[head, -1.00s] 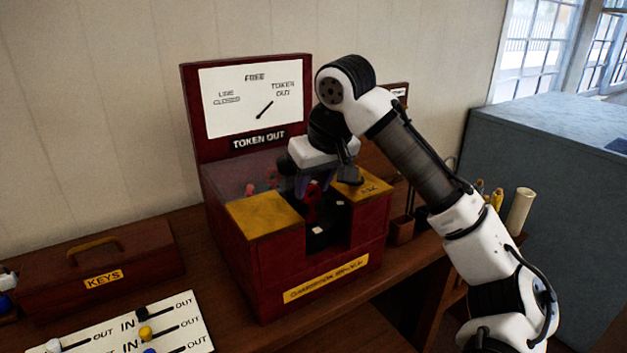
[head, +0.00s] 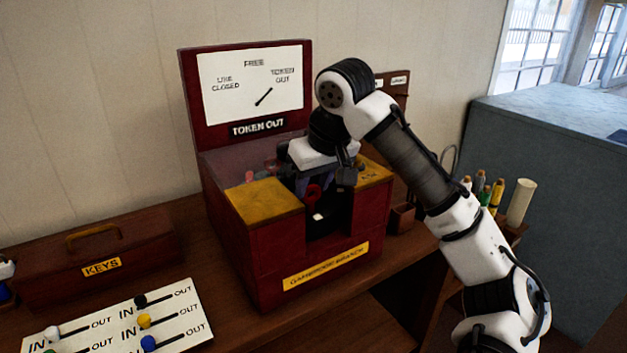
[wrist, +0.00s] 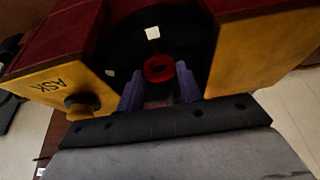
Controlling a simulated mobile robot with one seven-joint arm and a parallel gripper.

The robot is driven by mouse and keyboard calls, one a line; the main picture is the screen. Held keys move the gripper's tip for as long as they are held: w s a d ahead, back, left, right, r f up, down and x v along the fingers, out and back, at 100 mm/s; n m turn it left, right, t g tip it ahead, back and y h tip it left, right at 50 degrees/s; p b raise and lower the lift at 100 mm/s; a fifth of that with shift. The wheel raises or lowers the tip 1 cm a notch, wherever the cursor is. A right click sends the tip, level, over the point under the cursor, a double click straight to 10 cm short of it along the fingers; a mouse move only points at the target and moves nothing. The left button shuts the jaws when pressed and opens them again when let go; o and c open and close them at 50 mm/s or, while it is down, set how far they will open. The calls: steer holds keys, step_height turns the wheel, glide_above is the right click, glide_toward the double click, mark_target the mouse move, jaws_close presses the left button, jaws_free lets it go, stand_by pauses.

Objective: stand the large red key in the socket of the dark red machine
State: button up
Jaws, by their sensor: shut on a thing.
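The dark red machine (head: 280,250) stands on the wooden desk, with an upright dial panel and yellow top plates. Its dark recess (head: 324,228) opens between the plates. The recess also shows in the wrist view (wrist: 125,35), with white marks in it. My gripper (head: 316,184) points down into the recess, its purple fingers (wrist: 159,88) shut on the large red key. The key's red ring (head: 313,193) shows at the fingers; in the wrist view the ring (wrist: 158,68) is between and beyond them. The key's lower end and the socket are hidden, so I cannot tell whether they touch.
A black knob (wrist: 82,103) sits on the yellow plate marked ASK, close beside my gripper. A brown KEYS box (head: 95,262) and a white lever board (head: 120,325) lie left. A holder with pens (head: 485,190) and a white roll (head: 520,202) stands right.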

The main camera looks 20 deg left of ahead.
steer(key=shift+f, duration=0.55)
steer(key=o, duration=1.1)
steer(key=p+v, duration=0.5)
steer(key=v, duration=0.2)
steer(key=shift+r, duration=0.1)
